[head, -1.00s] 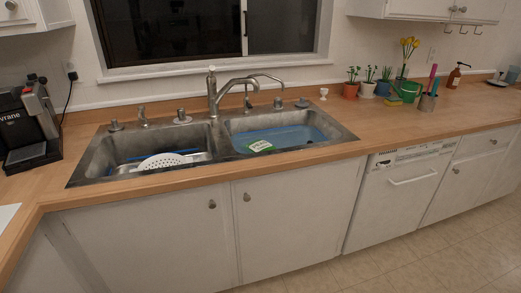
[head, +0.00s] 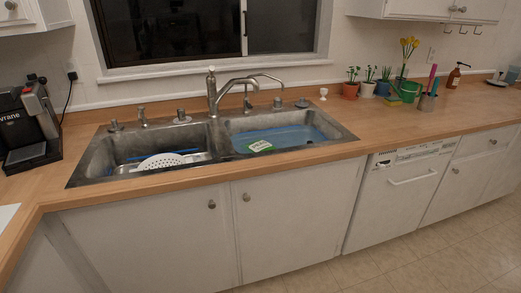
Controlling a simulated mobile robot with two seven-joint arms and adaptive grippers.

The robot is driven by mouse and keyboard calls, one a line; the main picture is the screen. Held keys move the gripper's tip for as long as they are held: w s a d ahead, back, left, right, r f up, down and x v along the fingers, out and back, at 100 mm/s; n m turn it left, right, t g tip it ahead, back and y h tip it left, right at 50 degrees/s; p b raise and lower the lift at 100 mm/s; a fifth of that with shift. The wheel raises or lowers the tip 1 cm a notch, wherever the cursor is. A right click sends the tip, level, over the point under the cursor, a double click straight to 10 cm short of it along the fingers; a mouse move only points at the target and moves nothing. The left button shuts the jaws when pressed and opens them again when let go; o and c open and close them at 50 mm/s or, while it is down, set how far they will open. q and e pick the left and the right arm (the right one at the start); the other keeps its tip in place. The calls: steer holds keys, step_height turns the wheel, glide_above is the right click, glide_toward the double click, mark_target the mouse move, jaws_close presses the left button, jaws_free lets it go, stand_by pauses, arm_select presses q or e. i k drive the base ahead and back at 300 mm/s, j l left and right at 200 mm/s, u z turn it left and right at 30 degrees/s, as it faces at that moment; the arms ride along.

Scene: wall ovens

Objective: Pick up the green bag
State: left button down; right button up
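A small green and white bag (head: 260,146) lies at the front of the right sink basin, near its left front corner. It rests by the blue surface (head: 285,137) inside that basin. Its exact contact with the basin is too small to tell. Neither of my grippers shows in the head view.
The left basin holds a white perforated utensil (head: 162,161). A tall faucet (head: 213,95) stands behind the basins. A black coffee machine (head: 28,125) is at the left. Potted plants (head: 368,85) and a green watering can (head: 408,92) stand back right. The counter (head: 400,120) right of the sink is mostly clear.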

mark_target(259, 144)
steer(key=i+l+u, duration=0.1)
steer(key=l, duration=0.25)
steer(key=i+l+u, duration=0.1)
steer(key=i+l, duration=0.3)
steer(key=l, duration=0.35)
steer(key=i+l+u, duration=0.15)
steer(key=l, duration=0.2)
steer(key=i+l+u, duration=0.1)
steer(key=l, duration=0.3)
steer(key=i, duration=0.05)
